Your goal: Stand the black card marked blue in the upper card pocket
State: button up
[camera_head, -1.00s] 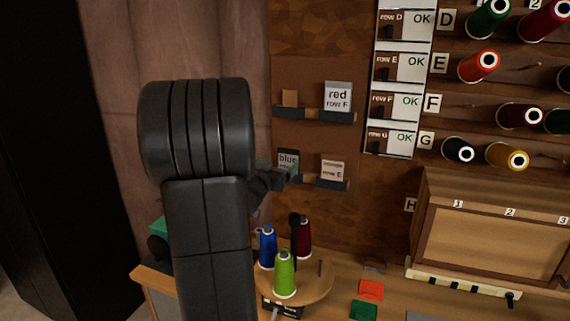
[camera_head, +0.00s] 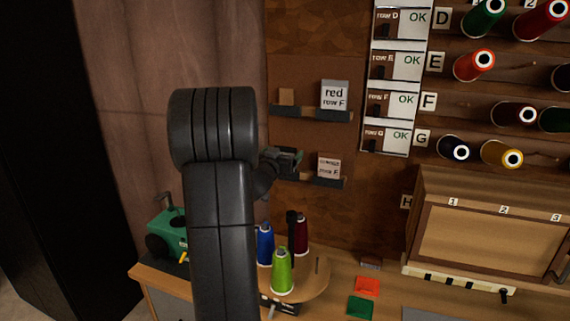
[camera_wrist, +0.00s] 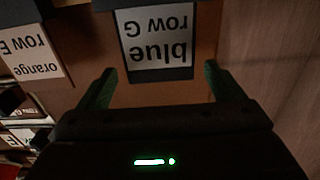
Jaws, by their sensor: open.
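The black card with the white label "blue row G" (camera_wrist: 155,38) shows upside down in the wrist view, ahead of my gripper (camera_wrist: 160,78). My gripper is open, its two green-padded fingers apart on either side of the card's width, with the card beyond the fingertips. In the head view my gripper (camera_head: 288,158) is at the left of the lower pocket ledge (camera_head: 325,182) and hides the blue card. The upper pocket ledge (camera_head: 308,115) holds the card marked red row F (camera_head: 334,95) at its right; a small tan piece (camera_head: 287,97) is at its left.
An orange row E card (camera_head: 329,165) stands right of my gripper on the lower ledge; it also shows in the wrist view (camera_wrist: 30,50). Below are blue (camera_head: 265,245), green (camera_head: 282,272) and dark red (camera_head: 301,235) cones on a round stand. A wooden cabinet (camera_head: 480,240) is at right.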

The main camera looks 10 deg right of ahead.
jog(key=c, duration=0.7)
jog(key=shift+r, duration=0.15)
jog(key=shift+r+p, duration=2.35)
jog(key=shift+p, duration=0.15)
